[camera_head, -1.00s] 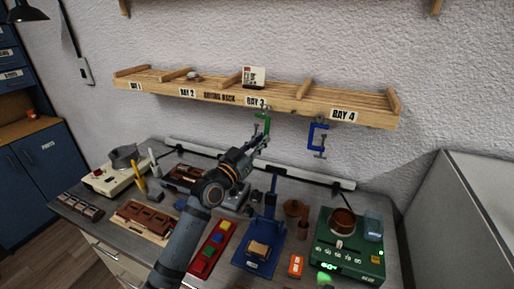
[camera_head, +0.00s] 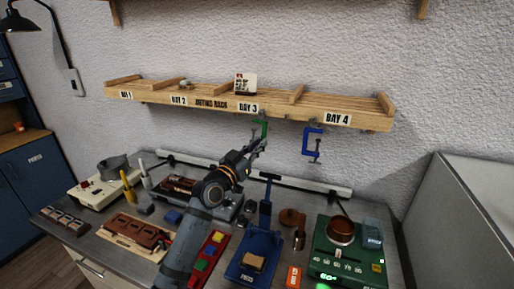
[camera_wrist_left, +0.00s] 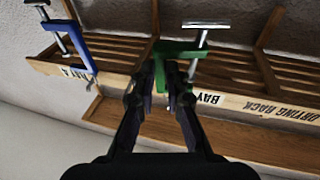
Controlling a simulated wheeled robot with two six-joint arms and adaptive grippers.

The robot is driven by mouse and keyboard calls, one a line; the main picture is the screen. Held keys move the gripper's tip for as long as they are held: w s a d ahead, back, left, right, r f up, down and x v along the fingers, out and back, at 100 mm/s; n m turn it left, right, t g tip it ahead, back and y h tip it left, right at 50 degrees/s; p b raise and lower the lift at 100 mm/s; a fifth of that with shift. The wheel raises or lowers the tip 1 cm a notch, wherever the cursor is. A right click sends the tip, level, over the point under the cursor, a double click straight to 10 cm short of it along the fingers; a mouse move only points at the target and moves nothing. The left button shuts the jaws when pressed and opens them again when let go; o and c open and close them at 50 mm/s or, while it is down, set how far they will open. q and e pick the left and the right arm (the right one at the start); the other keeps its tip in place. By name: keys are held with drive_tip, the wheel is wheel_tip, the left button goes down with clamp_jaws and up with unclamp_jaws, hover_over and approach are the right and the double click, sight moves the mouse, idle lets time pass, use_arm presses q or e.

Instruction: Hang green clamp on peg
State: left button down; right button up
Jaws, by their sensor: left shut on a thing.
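The green clamp (camera_head: 261,128) is just under the front edge of the drying rack (camera_head: 215,103), a little right of the DAY 3 label. My left gripper (camera_head: 257,145) is shut on its lower part. In the left wrist view the green clamp (camera_wrist_left: 179,47) sits between the fingertips of my left gripper (camera_wrist_left: 166,78), against the rack slats and front board. A blue clamp (camera_head: 307,141) hangs from the front edge to the right. The peg for the green clamp is too small or hidden to make out. My right gripper is not in view.
A small white card (camera_head: 245,83) stands on the rack. The wall between rack and bench is mostly clear right of the blue clamp.

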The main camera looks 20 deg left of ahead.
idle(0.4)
use_arm(q)
drive_tip(key=c, duration=1.3)
unclamp_jaws()
drive_tip(key=v, duration=0.7)
drive_tip(key=shift+s, duration=0.2)
